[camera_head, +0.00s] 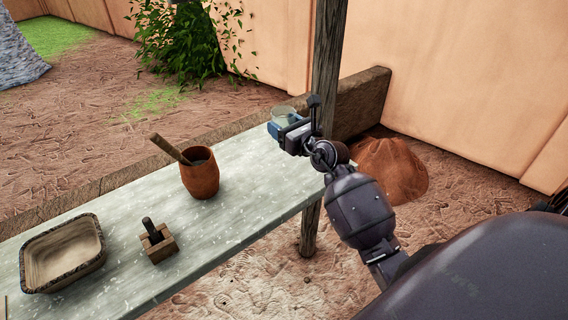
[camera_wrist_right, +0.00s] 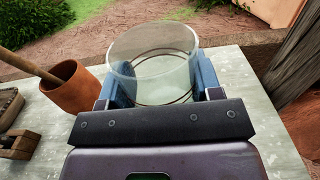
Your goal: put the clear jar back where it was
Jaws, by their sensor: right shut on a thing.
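The clear jar (camera_wrist_right: 155,70) is a round glass vessel, open at the top. My right gripper (camera_wrist_right: 155,90) is shut on it, with a blue finger on either side. In the head view the jar (camera_head: 284,114) and the right gripper (camera_head: 287,123) are at the far right end of the pale table (camera_head: 235,215), close to the wooden post. I cannot tell whether the jar's base touches the table. The left gripper does not show.
A clay pot (camera_head: 201,176) with a wooden stick stands mid-table. A wooden block with a dark handle (camera_head: 158,243) and a rectangular basin (camera_head: 63,254) stand left of it. A wooden post (camera_head: 326,80) rises by the table's far end. A reddish mound (camera_head: 393,170) lies behind my arm.

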